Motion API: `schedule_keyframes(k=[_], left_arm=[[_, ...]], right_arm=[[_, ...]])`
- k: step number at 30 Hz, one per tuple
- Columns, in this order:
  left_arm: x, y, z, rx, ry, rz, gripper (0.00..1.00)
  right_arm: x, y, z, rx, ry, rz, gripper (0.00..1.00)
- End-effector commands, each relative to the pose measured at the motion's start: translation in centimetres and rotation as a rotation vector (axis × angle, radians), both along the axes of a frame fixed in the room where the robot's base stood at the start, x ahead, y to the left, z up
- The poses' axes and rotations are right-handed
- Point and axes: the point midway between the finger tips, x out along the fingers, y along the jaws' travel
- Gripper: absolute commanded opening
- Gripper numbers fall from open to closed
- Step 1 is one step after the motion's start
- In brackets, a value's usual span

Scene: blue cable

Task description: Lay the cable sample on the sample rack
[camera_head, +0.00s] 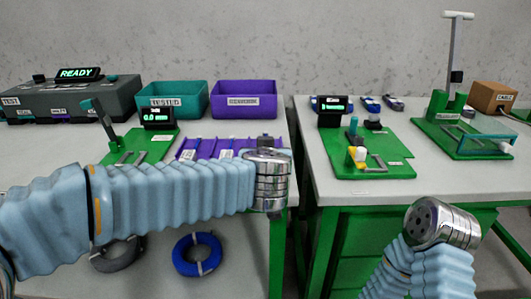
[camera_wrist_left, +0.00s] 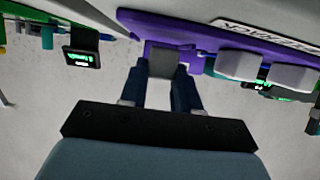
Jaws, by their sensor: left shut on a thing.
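The purple sample rack (camera_head: 200,148), with white labels, lies on the left table behind my left forearm, which hides part of it. My left gripper (camera_wrist_left: 160,74) is over the rack's right end. In the left wrist view its two dark fingers are shut on a grey piece (camera_wrist_left: 164,60) in front of a purple surface (camera_wrist_left: 200,40). I cannot tell whether this piece belongs to the cable sample or whether it touches the rack. My right arm's wrist shows at the lower right, but its gripper is not in view.
A teal bin (camera_head: 173,98) and a purple bin (camera_head: 246,100) stand behind the rack. A green fixture (camera_head: 130,150) is left of it. A gap separates the right table (camera_head: 335,190), which carries green fixtures. A blue cable coil (camera_head: 197,254) lies below the left table.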

Motion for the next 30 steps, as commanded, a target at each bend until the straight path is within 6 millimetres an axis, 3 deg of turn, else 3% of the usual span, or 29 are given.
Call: schedule_keyframes(k=[30], left_arm=[[0.0, 0.0, -1.3, -0.001, 0.0, 0.0, 0.0]], right_arm=[[0.0, 0.0, -0.3, 0.0, 0.0, 0.0, 0.46]])
